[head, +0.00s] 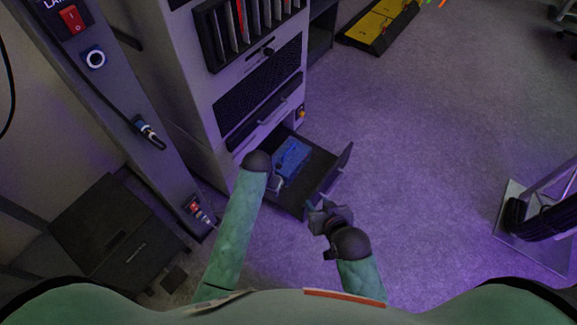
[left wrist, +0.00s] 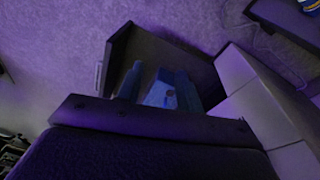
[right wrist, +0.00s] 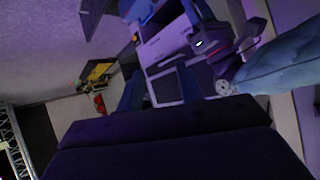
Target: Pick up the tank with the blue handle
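A blue object (head: 292,158) lies in the open bottom drawer of the cabinet. I cannot make out a tank body or a separate handle on it. My left gripper (head: 278,183) is over the drawer, beside the blue object, partly hidden by my wrist. In the left wrist view its fingers are apart, with the blue object (left wrist: 161,92) showing between and beyond them; I cannot tell if they touch it. My right gripper (head: 322,214) is just outside the drawer's front right corner. In the right wrist view (right wrist: 160,90) its fingers are apart and empty.
The drawer (head: 317,182) sticks out from the tall cabinet (head: 226,112). A dark box (head: 118,235) stands at lower left, beside a post (head: 130,95) with a switch and plugs.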

